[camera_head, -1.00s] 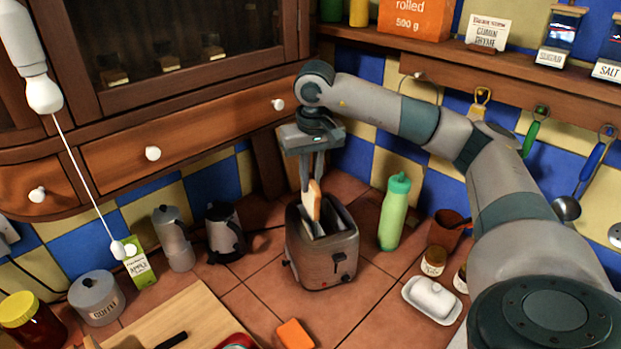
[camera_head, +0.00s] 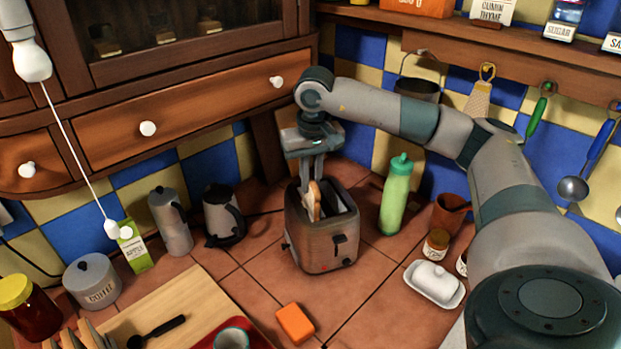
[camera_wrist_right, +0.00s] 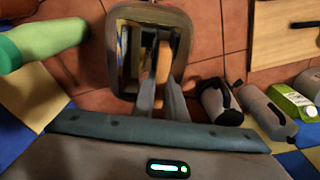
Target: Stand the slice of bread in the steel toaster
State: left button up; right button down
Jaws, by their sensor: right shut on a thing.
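The steel toaster (camera_head: 322,243) stands on the tiled counter with two slots on top. The slice of bread (camera_head: 314,204) is upright, its lower part inside the left slot in the head view. My right gripper (camera_head: 311,186) points down over the toaster and is shut on the bread's upper part. In the right wrist view, the toaster (camera_wrist_right: 125,67) lies ahead, with the bread (camera_wrist_right: 163,62) in one slot between my fingers (camera_wrist_right: 159,95). How deep the bread sits is hidden. My left gripper is not in view.
An orange block (camera_head: 295,323) lies in front. A butter dish (camera_head: 434,285) is at right. Tiles around the toaster's front are clear.

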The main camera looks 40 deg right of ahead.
jog(key=shift+f+b, duration=0.3)
jog(key=shift+f, duration=0.2)
jog(key=c, duration=1.7)
grip_release()
